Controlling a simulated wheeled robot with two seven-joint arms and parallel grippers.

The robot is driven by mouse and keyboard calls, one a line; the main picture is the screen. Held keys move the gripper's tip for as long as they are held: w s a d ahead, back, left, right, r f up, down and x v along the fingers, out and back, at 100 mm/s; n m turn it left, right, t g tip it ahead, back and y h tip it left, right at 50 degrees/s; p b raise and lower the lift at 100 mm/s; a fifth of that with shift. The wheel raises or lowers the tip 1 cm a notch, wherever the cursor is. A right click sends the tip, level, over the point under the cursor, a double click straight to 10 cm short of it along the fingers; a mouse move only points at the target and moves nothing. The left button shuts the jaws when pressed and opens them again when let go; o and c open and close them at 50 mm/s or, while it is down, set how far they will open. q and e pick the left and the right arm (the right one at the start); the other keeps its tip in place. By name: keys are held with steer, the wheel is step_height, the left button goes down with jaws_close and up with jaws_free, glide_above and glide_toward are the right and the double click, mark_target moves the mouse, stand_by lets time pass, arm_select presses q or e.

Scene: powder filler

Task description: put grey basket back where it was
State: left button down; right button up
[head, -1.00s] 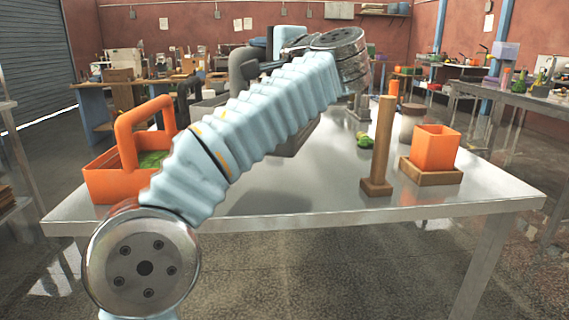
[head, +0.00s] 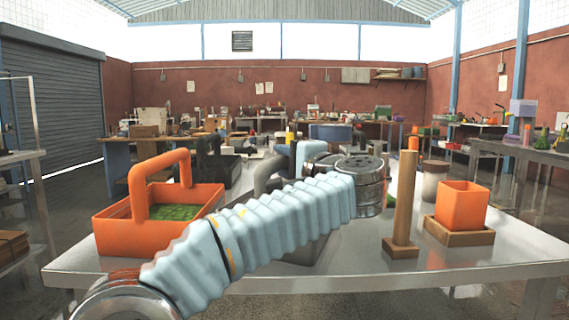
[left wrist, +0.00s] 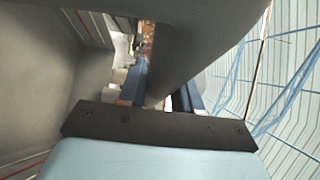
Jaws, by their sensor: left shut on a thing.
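The grey basket (head: 306,250) is in the middle of the head view, mostly hidden behind my left arm. Its curved handle (head: 264,168) shows above the arm. My left gripper is behind its own arm in the head view, with its fingers hidden there. In the left wrist view the left gripper (left wrist: 165,95) is shut on the grey handle (left wrist: 185,55), which runs between its fingers. The basket is over the metal table (head: 480,275). I cannot tell whether its base touches the top. My right gripper is in neither view.
An orange basket (head: 112,232) with green contents stands on the table's left, a dark basket (head: 218,170) behind it. On the right are a wooden post (head: 402,200), an orange cup (head: 462,205) on a wooden base and a jar (head: 434,180). The front right of the table is clear.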

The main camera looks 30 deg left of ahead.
arm_select(q)
steer(key=c, duration=0.8)
jaws_free()
steer(key=shift+f, duration=0.1)
steer(key=shift+d, duration=0.1)
steer(key=v, duration=1.2)
steer(key=shift+b, duration=0.35)
